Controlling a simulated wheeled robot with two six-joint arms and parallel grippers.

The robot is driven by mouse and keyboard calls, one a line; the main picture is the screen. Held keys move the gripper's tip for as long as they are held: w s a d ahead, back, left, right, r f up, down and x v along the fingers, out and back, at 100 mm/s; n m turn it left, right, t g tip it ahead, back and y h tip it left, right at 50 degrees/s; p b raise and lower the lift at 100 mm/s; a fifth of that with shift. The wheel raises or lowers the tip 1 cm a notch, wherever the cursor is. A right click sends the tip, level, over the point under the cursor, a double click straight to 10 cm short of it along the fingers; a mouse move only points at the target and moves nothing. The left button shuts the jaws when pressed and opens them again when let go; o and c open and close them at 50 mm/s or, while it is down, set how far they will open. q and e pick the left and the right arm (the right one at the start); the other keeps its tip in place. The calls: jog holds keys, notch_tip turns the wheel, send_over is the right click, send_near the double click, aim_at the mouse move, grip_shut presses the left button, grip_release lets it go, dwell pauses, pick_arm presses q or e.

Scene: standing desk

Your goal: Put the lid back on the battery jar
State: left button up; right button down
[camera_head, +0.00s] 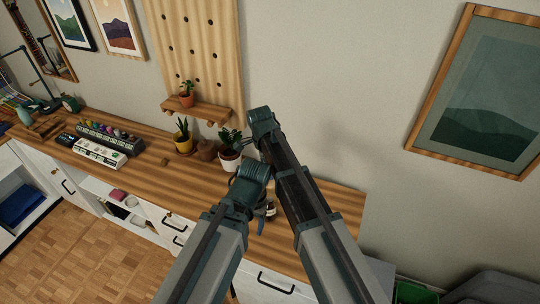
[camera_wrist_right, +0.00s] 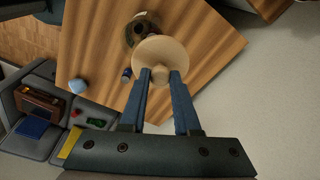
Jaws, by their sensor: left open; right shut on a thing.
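The round pale wooden lid (camera_wrist_right: 176,49) is in the right wrist view. My right gripper (camera_wrist_right: 160,78) is shut on its knob. Just beyond the lid is a dark round jar (camera_wrist_right: 141,26), partly covered by it; I cannot tell the gap between them. A small dark blue battery-like cylinder (camera_wrist_right: 126,75) lies on the desk left of the fingers. In the head view my left gripper (camera_head: 262,224) is open and points down near the desk's front edge. A small dark-and-white thing (camera_head: 270,209), perhaps the jar, shows beside it. My right gripper is hidden there behind my arm.
The wooden desk (camera_head: 140,168) holds potted plants (camera_head: 230,160) at the back and a row of devices (camera_head: 100,152) at left. A light blue object (camera_wrist_right: 77,86) sits near the desk edge. The desk's right end looks mostly clear.

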jog(key=s+r, duration=0.1)
jog(key=s+r+p, duration=0.1)
jog(key=s, duration=0.1)
jog(key=shift+s+a+r, duration=0.25)
jog(key=shift+a, duration=0.1)
jog(key=shift+w+f, duration=0.1)
jog(key=shift+f, duration=0.25)
pick_arm(q)
jog(key=f+b, duration=0.2)
jog(key=b, duration=0.1)
jog(key=a+f+b, duration=0.1)
jog(key=f+b, duration=0.1)
jog(key=b, duration=0.1)
jog(key=shift+f+b, duration=0.2)
jog(key=shift+b, duration=0.15)
pick_arm(e)
notch_tip(320, 180, down, 6)
jog(key=shift+f, duration=0.1)
pick_arm(q)
jog(key=shift+f, duration=0.1)
pick_arm(e)
jog(key=shift+f, duration=0.1)
dwell(0.8)
jog(key=shift+c, duration=0.4)
grip_release()
dwell(0.4)
